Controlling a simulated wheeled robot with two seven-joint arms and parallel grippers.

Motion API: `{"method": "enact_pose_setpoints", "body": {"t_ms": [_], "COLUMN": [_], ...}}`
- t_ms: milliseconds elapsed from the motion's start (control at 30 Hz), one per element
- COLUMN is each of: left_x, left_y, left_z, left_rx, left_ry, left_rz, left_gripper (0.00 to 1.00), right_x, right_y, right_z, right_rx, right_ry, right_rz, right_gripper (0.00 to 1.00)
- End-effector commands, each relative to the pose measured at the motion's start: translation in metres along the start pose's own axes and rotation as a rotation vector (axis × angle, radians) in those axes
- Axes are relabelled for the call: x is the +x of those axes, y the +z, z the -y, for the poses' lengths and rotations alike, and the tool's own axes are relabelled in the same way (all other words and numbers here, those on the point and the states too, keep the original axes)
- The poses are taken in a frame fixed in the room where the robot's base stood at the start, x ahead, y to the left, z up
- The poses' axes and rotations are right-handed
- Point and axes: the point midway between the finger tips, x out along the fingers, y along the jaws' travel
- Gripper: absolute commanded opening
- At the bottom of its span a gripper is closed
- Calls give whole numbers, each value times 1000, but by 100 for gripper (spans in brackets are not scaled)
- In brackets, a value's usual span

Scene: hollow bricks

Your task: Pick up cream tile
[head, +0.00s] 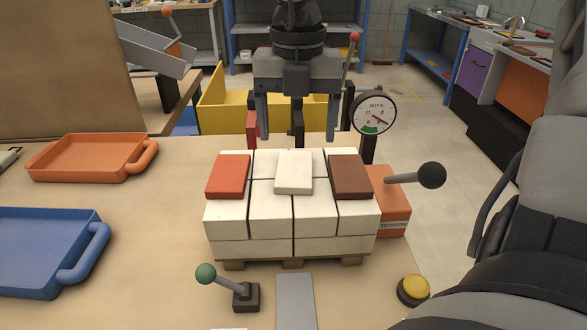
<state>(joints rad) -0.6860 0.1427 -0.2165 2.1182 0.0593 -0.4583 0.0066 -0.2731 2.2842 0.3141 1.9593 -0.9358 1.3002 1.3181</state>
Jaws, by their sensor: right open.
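The cream tile (294,172) lies flat on top of a stack of white hollow bricks (266,212), between a red tile (229,175) and a brown tile (351,177). My right gripper (295,137) points down above the far side of the stack, beyond the cream tile in the picture. Its fingers are apart with no tile between them, and it does not appear to touch the cream tile. My left gripper is not in view.
The stack sits on a small wooden pallet (292,262). An orange box with a black-knobbed lever (431,175) and a dial gauge (374,114) stand at its right. Orange (84,158) and blue (40,252) trays lie left. A green-knobbed lever (206,274) and yellow button (414,289) are in front.

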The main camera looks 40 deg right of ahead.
Motion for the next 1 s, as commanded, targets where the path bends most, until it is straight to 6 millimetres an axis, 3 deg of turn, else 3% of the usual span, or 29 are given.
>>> {"method": "enact_pose_setpoints", "body": {"t_ms": [267,533,833,867,1000], "left_x": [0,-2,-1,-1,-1], "left_y": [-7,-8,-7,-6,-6], "left_z": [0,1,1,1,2], "left_rx": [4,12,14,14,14], "left_ry": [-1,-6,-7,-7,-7], "left_rz": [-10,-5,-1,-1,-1], "left_gripper": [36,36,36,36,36], "right_x": [21,60,66,66,66], "right_y": [0,0,0,0,0], "right_z": [0,-2,-3,-3,-3], "right_rx": [-1,0,0,0,0], "right_ry": [-1,-1,1,1,1], "right_rz": [-2,-3,0,0,0], "right_gripper": [78,78,78,73,34]}}
